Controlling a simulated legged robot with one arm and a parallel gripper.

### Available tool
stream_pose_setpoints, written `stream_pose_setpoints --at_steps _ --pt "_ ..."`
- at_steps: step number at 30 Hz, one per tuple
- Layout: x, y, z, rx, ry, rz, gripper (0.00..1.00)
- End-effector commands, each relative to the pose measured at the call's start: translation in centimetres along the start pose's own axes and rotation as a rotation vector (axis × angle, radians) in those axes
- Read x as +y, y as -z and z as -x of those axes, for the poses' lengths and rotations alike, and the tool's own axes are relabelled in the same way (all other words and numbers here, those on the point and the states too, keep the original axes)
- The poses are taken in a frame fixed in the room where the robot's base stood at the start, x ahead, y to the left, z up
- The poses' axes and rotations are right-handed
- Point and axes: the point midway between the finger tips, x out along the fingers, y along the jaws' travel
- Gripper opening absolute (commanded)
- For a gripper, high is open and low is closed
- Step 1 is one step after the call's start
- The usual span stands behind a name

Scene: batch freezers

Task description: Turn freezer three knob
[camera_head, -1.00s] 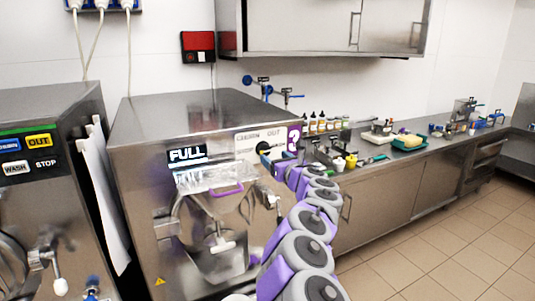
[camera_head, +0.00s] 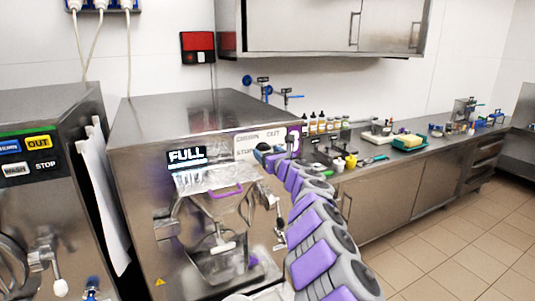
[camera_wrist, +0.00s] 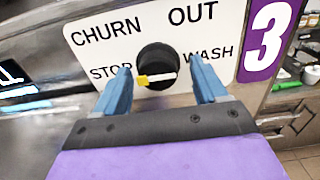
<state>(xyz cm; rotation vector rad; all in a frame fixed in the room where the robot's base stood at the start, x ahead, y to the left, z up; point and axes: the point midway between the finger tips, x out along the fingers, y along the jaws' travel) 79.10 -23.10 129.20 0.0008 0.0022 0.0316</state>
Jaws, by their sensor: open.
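Freezer three (camera_head: 165,112) is a steel machine with a lit "FULL" display in the head view. Its white dial plate (camera_wrist: 112,30) reads CHURN, OUT, STOP and WASH, beside a purple "3" label (camera_wrist: 268,38). The round black knob (camera_wrist: 157,60) has a light bar with a yellow end pointing left, towards STOP. My gripper (camera_wrist: 160,70) is open, with one blue finger on each side of the knob in the picture. I cannot tell whether they touch it or how deep they reach. In the head view my gripper (camera_head: 270,154) is at the plate and hides the knob.
A second freezer (camera_head: 50,110) stands at the left, with white sheets (camera_head: 107,195) in the gap. Freezer three's front has a clear hopper cover with a purple handle (camera_head: 226,191). A steel counter (camera_head: 375,185) with bottles and small items runs right. Tiled floor is clear at right.

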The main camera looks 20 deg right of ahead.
Motion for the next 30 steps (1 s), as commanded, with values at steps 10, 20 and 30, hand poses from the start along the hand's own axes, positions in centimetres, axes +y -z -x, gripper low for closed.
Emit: stream_pose_setpoints --at_steps 10,20,30 --pt "0.05 -0.05 -0.01 -0.001 -0.001 0.000 0.58" --pt "0.02 -0.07 0.00 -0.001 -0.001 0.000 0.27" --pt "0.07 -0.11 -0.02 -0.002 -0.001 -0.023 0.17"
